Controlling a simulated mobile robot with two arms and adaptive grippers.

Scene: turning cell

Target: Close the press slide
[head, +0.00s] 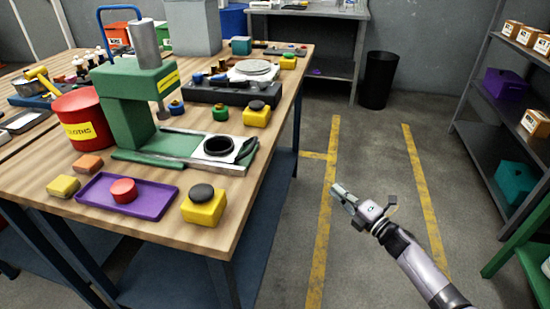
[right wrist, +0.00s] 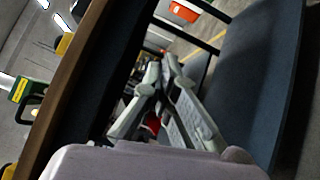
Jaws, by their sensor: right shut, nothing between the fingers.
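The green press (head: 130,105) stands on the wooden table (head: 225,205) with a blue handle and a grey ram. Its slide (head: 205,144), a light plate with a dark ring in it, sticks out to the right of the press on a green base. My right gripper (head: 338,190) is shut and empty, out over the floor to the right of the table and apart from the slide. In the right wrist view its fingers (right wrist: 162,75) meet at the tips, with the table edge to their left. My left gripper is not in view.
A purple tray (head: 150,208) with a red round piece, yellow blocks with dark knobs (head: 204,207) and a red tub (head: 82,121) stand around the press. Shelves (head: 500,110) are at the right. The marked floor between is clear.

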